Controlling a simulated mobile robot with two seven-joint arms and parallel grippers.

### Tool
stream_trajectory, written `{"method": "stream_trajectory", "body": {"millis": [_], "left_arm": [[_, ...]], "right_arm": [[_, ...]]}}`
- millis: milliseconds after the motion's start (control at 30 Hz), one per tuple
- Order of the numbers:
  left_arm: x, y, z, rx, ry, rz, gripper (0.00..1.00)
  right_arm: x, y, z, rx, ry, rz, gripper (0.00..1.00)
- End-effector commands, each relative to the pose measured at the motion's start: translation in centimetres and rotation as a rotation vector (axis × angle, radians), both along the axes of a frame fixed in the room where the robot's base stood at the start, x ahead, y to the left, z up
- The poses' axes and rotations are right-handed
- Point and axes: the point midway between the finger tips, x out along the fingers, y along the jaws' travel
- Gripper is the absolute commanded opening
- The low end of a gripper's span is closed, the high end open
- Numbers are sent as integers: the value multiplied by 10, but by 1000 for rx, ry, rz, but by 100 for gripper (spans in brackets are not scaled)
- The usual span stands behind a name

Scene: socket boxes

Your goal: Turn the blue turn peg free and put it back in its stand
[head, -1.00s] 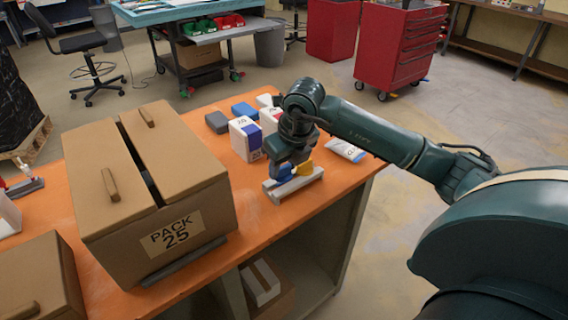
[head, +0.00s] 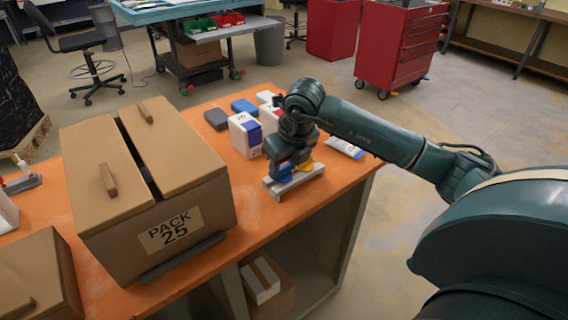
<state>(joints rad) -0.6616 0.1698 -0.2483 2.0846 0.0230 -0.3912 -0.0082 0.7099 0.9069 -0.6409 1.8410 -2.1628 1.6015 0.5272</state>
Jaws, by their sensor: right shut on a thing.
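My right gripper (head: 287,168) points down over a pale grey stand (head: 297,185) near the right front edge of the orange table. It is shut on the blue turn peg (head: 284,174), which is low, at the stand's left part. The fingers and wrist hide much of the peg, so I cannot tell how it is seated. A yellow peg (head: 306,166) is in the stand just right of the gripper. My left gripper is not in view.
A large cardboard box (head: 150,190) marked PACK 25 stands left of the stand. Blue-and-white boxes (head: 245,135) and small blue and grey blocks (head: 216,119) lie behind the gripper. A white packet (head: 345,148) lies to the right.

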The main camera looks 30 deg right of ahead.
Motion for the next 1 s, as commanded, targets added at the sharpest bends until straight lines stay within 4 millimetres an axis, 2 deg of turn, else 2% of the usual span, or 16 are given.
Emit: {"method": "stream_trajectory", "body": {"millis": [333,367,667,1000], "left_arm": [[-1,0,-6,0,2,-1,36],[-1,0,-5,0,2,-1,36],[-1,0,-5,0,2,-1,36],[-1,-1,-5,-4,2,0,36]], "right_arm": [[0,0,-6,0,0,0,14],[0,0,-6,0,0,0,40],[0,0,-5,0,0,0,64],[0,0,-5,0,0,0,64]]}}
